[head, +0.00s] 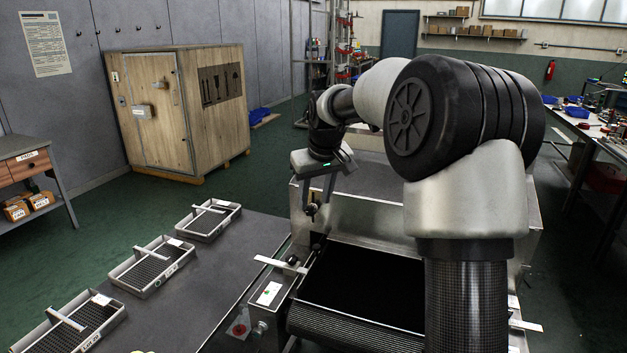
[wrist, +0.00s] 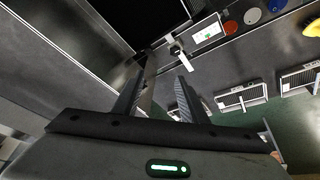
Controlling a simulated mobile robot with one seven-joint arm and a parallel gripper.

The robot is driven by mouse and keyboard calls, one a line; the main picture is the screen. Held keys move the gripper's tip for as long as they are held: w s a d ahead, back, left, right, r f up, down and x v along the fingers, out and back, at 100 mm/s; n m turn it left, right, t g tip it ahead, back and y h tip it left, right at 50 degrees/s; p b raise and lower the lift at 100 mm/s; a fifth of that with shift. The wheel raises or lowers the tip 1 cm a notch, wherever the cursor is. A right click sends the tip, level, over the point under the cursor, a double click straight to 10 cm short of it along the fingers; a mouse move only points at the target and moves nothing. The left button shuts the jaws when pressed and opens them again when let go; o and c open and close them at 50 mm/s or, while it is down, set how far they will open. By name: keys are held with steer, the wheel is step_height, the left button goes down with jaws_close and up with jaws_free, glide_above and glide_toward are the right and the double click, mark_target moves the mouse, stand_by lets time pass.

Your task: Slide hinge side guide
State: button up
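The dryer (head: 335,203) stands ahead, with a black belt (head: 365,287) coming out of its front. A pale bar with a dark fitting (head: 281,265) sits at the belt's left edge; it also shows in the wrist view (wrist: 175,47). I cannot tell whether this is the hinge side guide. Another pale bar (head: 525,325) shows at the belt's right side. My gripper (head: 312,211) points down above the belt's left rear corner. In the wrist view my gripper (wrist: 160,72) has its fingers apart. A narrow metal strip shows between them; contact is unclear.
A dark table (head: 215,275) at left carries several mesh trays (head: 208,222). A small control panel (head: 268,294) and a red button (head: 239,329) are beside the belt. A wooden cabinet (head: 185,110) stands behind left. My arm hides part of the dryer's right side.

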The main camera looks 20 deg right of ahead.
steer(key=s+a+r+p, duration=0.2)
steer(key=s+r, duration=0.4)
steer(key=s, duration=0.1)
steer(key=shift+s+a+r+h, duration=0.2)
steer(key=shift+s+r+h, duration=0.1)
steer(key=shift+r, duration=0.1)
steer(key=shift+c, duration=0.4)
